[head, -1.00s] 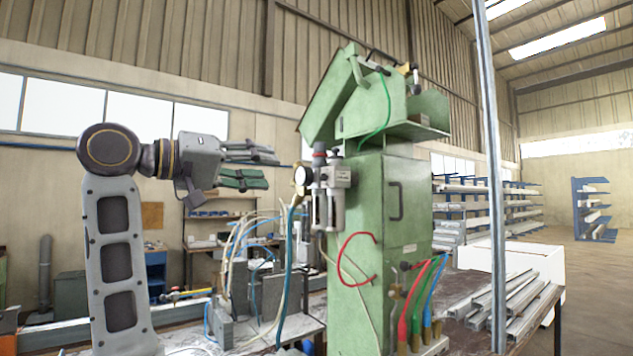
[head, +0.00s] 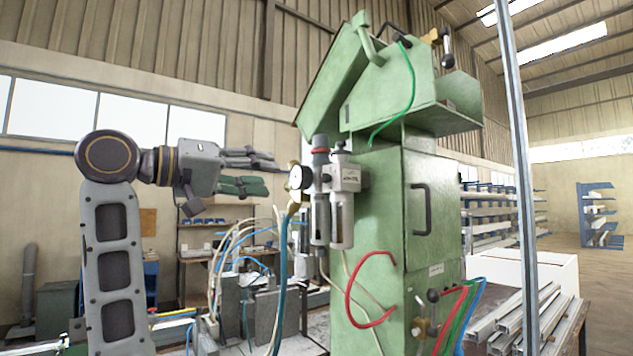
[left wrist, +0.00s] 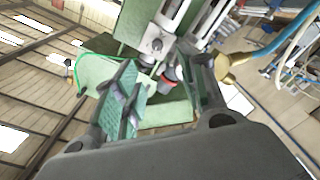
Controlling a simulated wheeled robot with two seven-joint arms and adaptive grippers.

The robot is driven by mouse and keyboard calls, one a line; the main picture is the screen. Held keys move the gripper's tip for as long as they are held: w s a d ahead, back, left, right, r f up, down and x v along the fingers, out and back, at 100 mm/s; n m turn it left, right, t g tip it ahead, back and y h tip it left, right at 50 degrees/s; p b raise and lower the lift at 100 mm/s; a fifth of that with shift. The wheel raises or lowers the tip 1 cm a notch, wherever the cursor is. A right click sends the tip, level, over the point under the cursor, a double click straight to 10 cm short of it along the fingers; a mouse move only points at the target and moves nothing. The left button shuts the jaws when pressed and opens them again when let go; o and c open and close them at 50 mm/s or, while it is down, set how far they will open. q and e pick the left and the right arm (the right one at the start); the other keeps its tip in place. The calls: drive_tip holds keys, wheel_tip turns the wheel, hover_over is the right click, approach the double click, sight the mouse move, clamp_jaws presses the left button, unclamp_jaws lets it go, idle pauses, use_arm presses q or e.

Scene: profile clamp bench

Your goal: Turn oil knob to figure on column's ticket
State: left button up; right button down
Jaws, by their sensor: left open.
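A green column (head: 375,235) carries a grey air-service unit (head: 345,180) on its left side, with two hanging bowls. One part has a dark knob with a red collar (head: 320,148); a small cap (head: 340,147) tops the other. I cannot tell which is the oil knob. A small pale ticket (head: 436,270) is on the column's front, too small to read. My left gripper (head: 264,172) is open and empty, left of the unit and apart from it. In the left wrist view the red-collared knob (left wrist: 172,73) shows beyond and between the fingers.
A round gauge (head: 299,177) and brass fitting with a blue hose stick out from the unit towards my gripper. A red hose (head: 350,300) loops below. A thin metal post (head: 520,170) stands right of the column. Metal profiles (head: 525,320) lie at the lower right.

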use_arm(q)
drive_tip(key=p, duration=0.2)
approach(322, 178)
drive_tip(key=shift+x, duration=1.1)
drive_tip(key=x, duration=0.5)
drive_tip(key=shift+w+d+p, duration=0.15)
drive_tip(key=shift+d+p, duration=0.1)
drive_tip(key=shift+p, duration=0.1)
drive_tip(key=shift+w+d, duration=0.2)
drive_tip(key=shift+d, duration=0.05)
clamp_jaws()
use_arm(e)
drive_tip(key=s+a+r, duration=0.2)
drive_tip(key=a, duration=0.1)
drive_tip(key=shift+r, duration=0.3)
